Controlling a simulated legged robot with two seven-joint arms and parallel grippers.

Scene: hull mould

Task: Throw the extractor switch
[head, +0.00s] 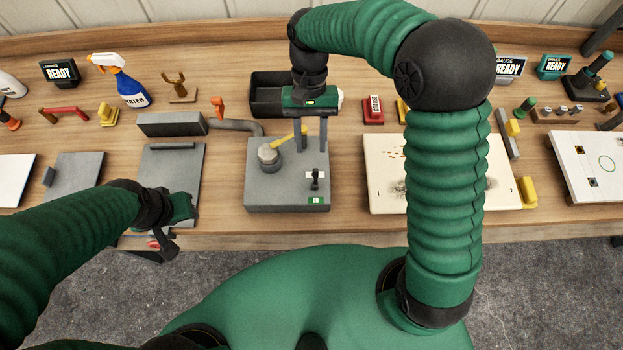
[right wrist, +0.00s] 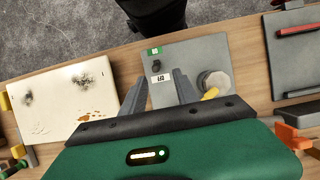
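The extractor switch, apparently the small black lever (head: 315,180) with a white label, stands on the front right of a grey box (head: 257,190). A green-and-white label (head: 316,201) is in front of it. My right gripper (head: 311,147) is open and empty above the box, behind the lever. In the right wrist view the lever (right wrist: 156,66) shows beyond and between the spread fingers (right wrist: 156,92), apart from them. I cannot tell which way it is thrown. My left gripper (head: 166,238) is low at the bench's front edge, left of the box; its finger opening is unclear.
On the same box, a round grey fitting (head: 269,155) with a yellow handle (head: 290,136) stands left of my right fingers. A grey pipe (head: 236,125) runs behind it. A black bin (head: 269,92) is at the back. A cream panel (head: 385,165) lies to the right.

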